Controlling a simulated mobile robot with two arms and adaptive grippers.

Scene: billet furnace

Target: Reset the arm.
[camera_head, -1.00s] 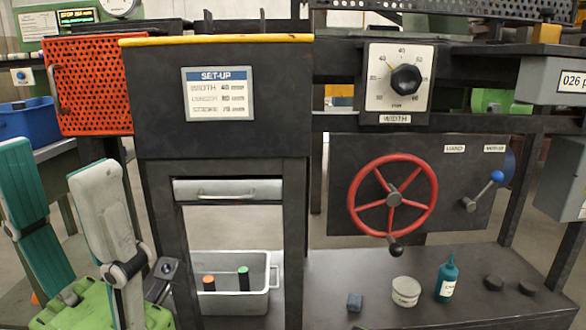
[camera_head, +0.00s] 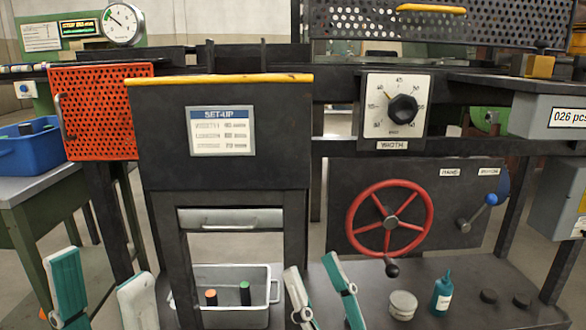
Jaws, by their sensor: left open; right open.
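The dark machine carries a red handwheel (camera_head: 347,217), a width dial (camera_head: 402,108) and a blue-knobbed lever (camera_head: 478,212). A grey tray (camera_head: 262,317) with two cylinders stands below the hatch. A white tub (camera_head: 403,305) and teal bottle (camera_head: 442,296) stand on the bench.

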